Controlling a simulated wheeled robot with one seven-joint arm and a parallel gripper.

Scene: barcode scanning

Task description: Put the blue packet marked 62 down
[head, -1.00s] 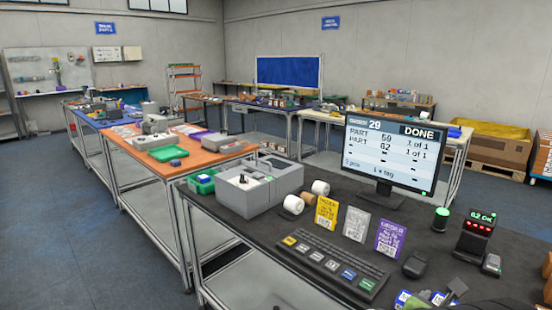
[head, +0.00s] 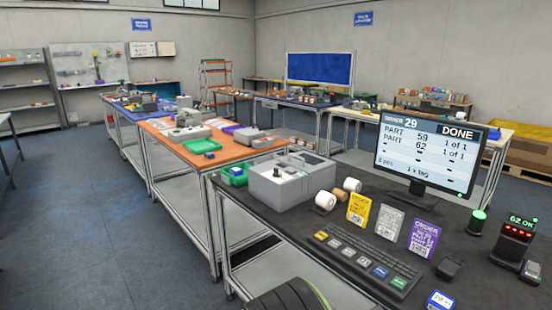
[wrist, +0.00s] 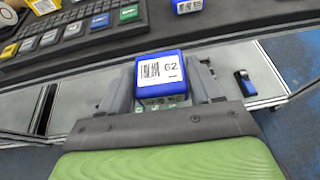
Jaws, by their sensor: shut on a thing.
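My gripper (wrist: 170,88) is shut on the blue packet marked 62 (wrist: 162,72), its white barcode label facing the wrist camera. In the wrist view the packet is between the two grey fingers, in front of the black table's edge, with a grey surface behind it. A dark and green part of my arm shows at the bottom of the head view; the fingers and held packet are not visible there. Another blue packet with a white label (head: 439,301) lies on the black table (head: 300,217), also seen in the wrist view (wrist: 187,6).
The keyboard (head: 366,262) lies along the table's front edge. Behind it stand yellow, grey and purple cards (head: 423,238), a monitor (head: 432,158) reading DONE and a scanner display (head: 516,235) reading 62 OK. A grey box (head: 290,182) and an orange table (head: 200,143) are further left.

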